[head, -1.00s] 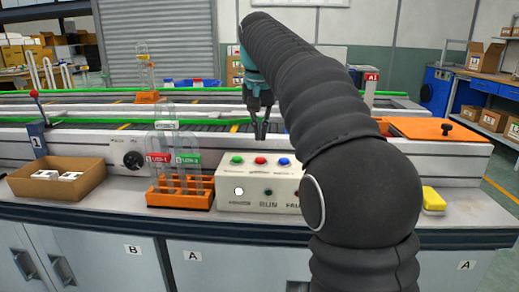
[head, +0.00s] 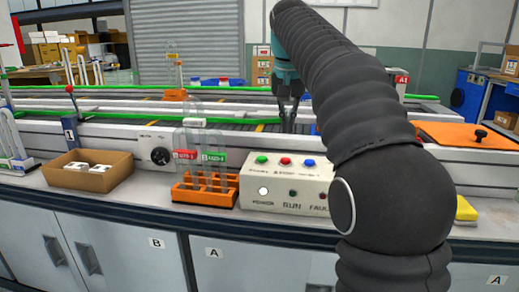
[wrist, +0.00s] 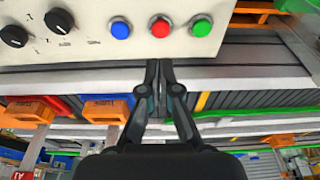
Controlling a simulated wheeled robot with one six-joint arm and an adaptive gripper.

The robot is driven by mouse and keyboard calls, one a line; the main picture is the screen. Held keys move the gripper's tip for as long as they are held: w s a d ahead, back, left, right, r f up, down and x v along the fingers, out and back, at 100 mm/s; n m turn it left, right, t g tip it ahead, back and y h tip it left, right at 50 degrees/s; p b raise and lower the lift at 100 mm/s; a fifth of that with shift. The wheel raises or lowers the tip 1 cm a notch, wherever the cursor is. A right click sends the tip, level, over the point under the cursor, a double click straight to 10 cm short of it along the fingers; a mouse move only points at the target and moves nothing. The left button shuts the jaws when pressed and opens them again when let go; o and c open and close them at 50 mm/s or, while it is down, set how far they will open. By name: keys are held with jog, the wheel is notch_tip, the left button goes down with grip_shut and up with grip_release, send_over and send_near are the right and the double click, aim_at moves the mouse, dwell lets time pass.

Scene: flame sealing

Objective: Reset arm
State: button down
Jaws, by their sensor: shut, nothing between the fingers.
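My gripper (head: 287,112) is shut and empty in the head view. It hangs above and behind the control box (head: 288,184), over the conveyor. In the wrist view my gripper (wrist: 159,75) has its fingertips together, just past the box's edge and near the blue, red and green buttons. The box's button row, with green (head: 262,160), red (head: 286,162) and blue (head: 309,163), shows in the head view. My arm covers the right part of the box.
An orange rack (head: 204,190) holding clear tubes with red and green labels stands left of the box. A cardboard tray (head: 87,171) with white parts is farther left. A yellow block (head: 466,209) lies at right, partly behind my arm. The conveyor (head: 120,130) runs behind.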

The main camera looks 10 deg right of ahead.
jog(key=shift+n+t, duration=0.4)
jog(key=s, duration=0.2)
jog(key=s+f, duration=0.1)
jog(key=s, duration=0.3)
jog(key=shift+s+f, duration=0.2)
jog(key=shift+f, duration=0.1)
jog(key=s+f+n+t, duration=0.2)
jog(key=s+f, duration=2)
jog(key=s, duration=0.1)
jog(key=shift+f+n+t+y, duration=0.15)
jog(key=shift+n+t+y, duration=0.15)
jog(key=shift+y, duration=0.1)
jog(key=shift+s+a, duration=0.1)
